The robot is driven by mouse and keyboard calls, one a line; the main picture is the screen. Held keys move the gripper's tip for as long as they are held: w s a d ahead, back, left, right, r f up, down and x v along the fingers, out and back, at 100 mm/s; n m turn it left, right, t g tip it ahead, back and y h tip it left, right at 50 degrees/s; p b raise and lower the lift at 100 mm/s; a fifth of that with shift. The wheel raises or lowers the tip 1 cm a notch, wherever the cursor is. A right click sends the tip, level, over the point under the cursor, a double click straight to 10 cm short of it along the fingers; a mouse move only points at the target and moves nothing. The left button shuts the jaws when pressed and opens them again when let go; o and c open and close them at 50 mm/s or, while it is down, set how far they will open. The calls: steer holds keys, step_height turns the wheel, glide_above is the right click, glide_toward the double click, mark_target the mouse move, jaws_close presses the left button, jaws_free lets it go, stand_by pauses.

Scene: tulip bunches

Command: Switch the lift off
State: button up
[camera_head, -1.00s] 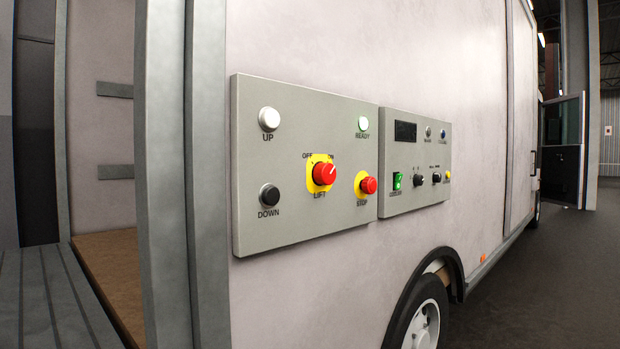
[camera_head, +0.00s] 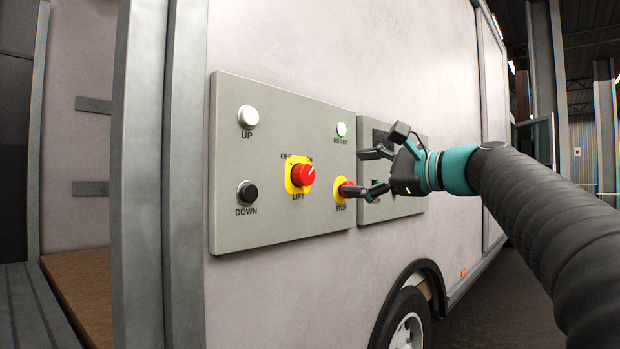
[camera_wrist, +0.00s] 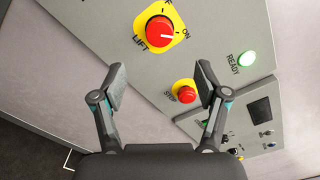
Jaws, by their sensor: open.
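The lift switch (camera_head: 303,175) is a red rotary knob on a yellow plate, marked OFF at left and ON at right. Its white mark points up and right toward ON; the knob also shows at the top of the wrist view (camera_wrist: 160,31). It sits on the left grey panel (camera_head: 285,225). My gripper (camera_head: 360,172) is open and empty, to the right of the knob and apart from it. In the head view its lower finger partly covers the red STOP button (camera_wrist: 184,95), which shows between the fingers in the wrist view.
A white UP button (camera_head: 248,117), a black DOWN button (camera_head: 247,192) and a green-lit READY lamp (camera_head: 341,129) share the panel. My arm partly hides a second panel (camera_head: 405,205) at right. A wheel (camera_head: 408,325) is below.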

mark_target(307, 174)
steer(key=p+x, duration=0.1)
steer(key=x, duration=1.2)
